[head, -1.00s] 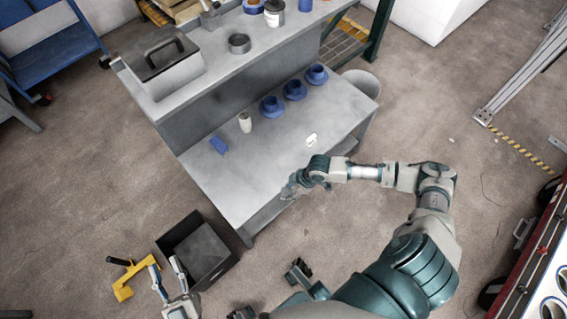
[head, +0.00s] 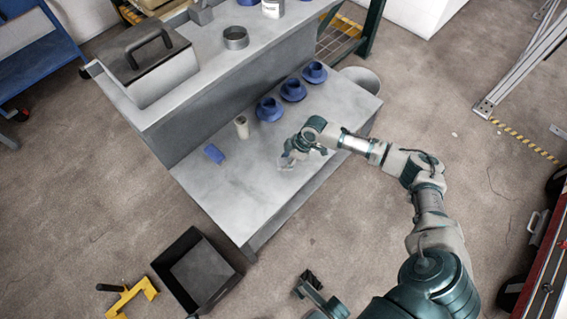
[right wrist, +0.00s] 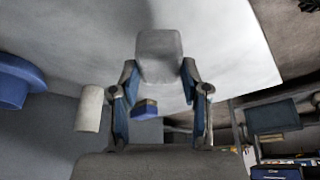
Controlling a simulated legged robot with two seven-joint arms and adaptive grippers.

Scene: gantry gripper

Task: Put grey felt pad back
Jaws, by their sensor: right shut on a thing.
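My right gripper (head: 285,162) is low over the lower shelf of the grey bench (head: 225,195). In the right wrist view its two fingers (right wrist: 158,80) are on either side of a pale grey block-like piece, which I take for the grey felt pad (right wrist: 158,52). The gripper is shut on this pad. In the head view the pad is too small and covered to make out clearly. Whether it touches the shelf, I cannot tell.
On the shelf, a blue block (head: 214,153), a white cylinder (head: 241,127) and blue flanged cups (head: 293,90) stand left of and behind the gripper. A grey box with a handle (head: 150,65) is on the upper level. A black bin (head: 197,270) stands on the floor.

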